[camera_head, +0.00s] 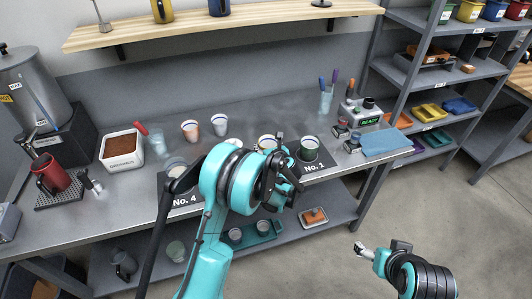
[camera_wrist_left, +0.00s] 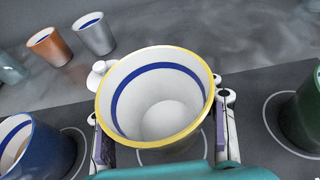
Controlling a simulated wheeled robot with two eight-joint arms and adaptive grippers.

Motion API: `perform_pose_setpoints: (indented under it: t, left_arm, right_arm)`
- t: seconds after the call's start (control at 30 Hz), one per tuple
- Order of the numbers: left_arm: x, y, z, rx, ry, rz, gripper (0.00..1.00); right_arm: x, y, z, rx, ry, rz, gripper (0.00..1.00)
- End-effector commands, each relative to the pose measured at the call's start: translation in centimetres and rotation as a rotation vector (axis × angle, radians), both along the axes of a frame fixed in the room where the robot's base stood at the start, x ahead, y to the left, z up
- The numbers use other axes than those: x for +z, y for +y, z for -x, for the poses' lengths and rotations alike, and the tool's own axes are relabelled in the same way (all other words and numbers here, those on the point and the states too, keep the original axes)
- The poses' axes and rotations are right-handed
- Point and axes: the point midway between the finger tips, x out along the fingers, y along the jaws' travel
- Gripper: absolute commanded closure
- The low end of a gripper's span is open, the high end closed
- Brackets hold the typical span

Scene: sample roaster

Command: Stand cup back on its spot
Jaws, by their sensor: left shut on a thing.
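A cup (camera_wrist_left: 158,104) with a yellow rim, white inside with a blue band, sits between the fingers of my left gripper (camera_wrist_left: 160,118), which is shut on it. The cup's yellow rim (camera_head: 267,140) shows in the head view, mostly behind my left arm. The cup looks upright over the dark mat (camera_wrist_left: 262,92), with part of a pale ring visible below it. I cannot tell whether its base touches the mat. My left gripper (camera_head: 274,160) is partly hidden in the head view. My right gripper (camera_head: 366,250) is low at the right, away from the bench.
A green cup (camera_wrist_left: 307,112) stands right of the held cup, a blue cup (camera_wrist_left: 38,150) left. Orange (camera_wrist_left: 48,46) and grey (camera_wrist_left: 94,33) cups stand behind. A tub of brown grounds (camera_head: 122,148) and a blue cloth (camera_head: 386,142) lie farther off.

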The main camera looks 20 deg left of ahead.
Motion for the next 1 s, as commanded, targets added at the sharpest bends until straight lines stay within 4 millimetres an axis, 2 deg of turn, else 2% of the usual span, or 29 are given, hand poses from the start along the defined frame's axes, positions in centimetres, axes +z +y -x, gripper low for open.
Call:
perform_pose_setpoints:
  t: [0.1,0.2,0.57,0.6,0.7,1.0]
  left_arm:
    - [-2.2,0.0,0.0,0.0,0.0,0.0,0.92]
    - [-3.5,0.0,0.0,0.0,0.0,0.0,0.92]
    - [-3.7,-0.1,0.0,0.0,0.0,0.0,0.92]
    - [-3.8,-0.1,0.0,0.0,-0.001,0.001,0.47]
    - [-3.7,-0.1,0.0,0.0,-0.001,0.001,0.23]
    - [-3.6,-0.1,0.0,0.0,-0.001,0.001,0.23]
  right_arm:
    - [-1.2,0.0,0.0,0.0,0.0,0.0,0.23]
    - [-1.8,0.0,0.0,0.0,0.0,0.0,0.23]
    - [-2.0,0.0,0.0,0.0,0.0,0.0,0.23]
    - [-2.1,0.0,0.0,0.0,0.0,0.0,0.23]
    - [-1.9,0.0,0.0,0.0,0.0,0.0,0.23]
    - [-1.9,0.0,0.0,0.0,0.0,0.0,0.23]
